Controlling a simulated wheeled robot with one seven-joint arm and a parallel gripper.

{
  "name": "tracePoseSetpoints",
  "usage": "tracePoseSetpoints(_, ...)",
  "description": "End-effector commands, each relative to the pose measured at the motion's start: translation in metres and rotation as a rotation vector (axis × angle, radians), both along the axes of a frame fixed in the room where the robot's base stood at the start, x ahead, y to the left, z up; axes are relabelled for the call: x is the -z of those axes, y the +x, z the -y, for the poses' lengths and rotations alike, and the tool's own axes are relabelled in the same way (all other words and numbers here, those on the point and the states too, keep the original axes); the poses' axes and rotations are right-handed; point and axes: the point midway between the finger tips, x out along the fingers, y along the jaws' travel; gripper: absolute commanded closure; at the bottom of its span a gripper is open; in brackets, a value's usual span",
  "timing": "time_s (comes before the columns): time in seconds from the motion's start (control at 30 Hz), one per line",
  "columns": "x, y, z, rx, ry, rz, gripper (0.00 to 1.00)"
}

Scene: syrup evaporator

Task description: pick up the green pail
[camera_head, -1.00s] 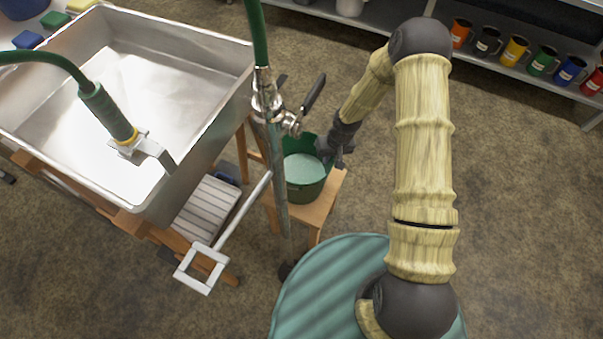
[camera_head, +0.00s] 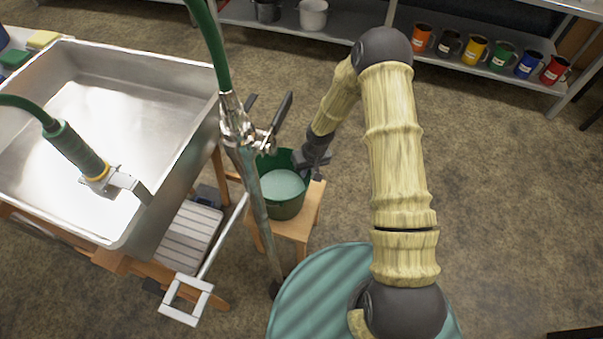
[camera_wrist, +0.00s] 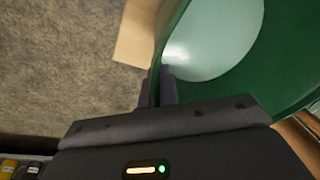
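The green pail (camera_head: 287,210) stands upright on a small wooden stool (camera_head: 302,226), right of the metal pan. A pale green round surface shows inside it; I cannot tell whether it is liquid or the bottom. My gripper (camera_head: 303,165) is at the pail's upper right rim. In the wrist view the pail (camera_wrist: 285,75) fills the upper right, and the two dark fingers of my gripper (camera_wrist: 159,88) are close together with the pail's wall between them. The gripper looks shut on the wall. The pail's underside is hidden, and no gap above the stool is visible.
A large metal pan (camera_head: 180,150) on a wooden frame is at left. An upright pipe with a valve (camera_head: 240,130) and green hose stands just left of the pail. A shelf (camera_head: 460,60) with several coloured mugs is at the back. Floor at right is clear.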

Motion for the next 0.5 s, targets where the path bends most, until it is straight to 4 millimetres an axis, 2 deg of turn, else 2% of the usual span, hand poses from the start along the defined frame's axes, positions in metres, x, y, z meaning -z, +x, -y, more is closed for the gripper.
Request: tracePoseSetpoints(0.5,-0.027,0.002,0.000,0.002,0.002,0.005,1.00)
